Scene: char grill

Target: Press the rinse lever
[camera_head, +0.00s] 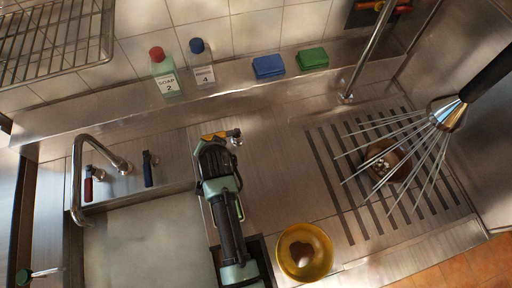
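An orange-yellow lever (232,133), which looks like the rinse lever, sticks out beside a small round metal fitting on the steel counter. My gripper (213,139) is at this lever, and its tip covers part of it. I cannot tell whether it touches the lever or whether its fingers are open or shut. At the right, a spray head (446,112) with a black handle sends out white streams of water. The streams fall on a brown bowl (384,161) with light bits in it, lying on the slotted drain.
A yellow bowl (305,252) with a brown stain stands right of my arm. A sink (145,245) with a curved tap (78,160) and red and blue handles is at left. Two bottles (163,75) and two sponges (268,67) stand on the back ledge. A metal pipe (366,55) rises behind the drain.

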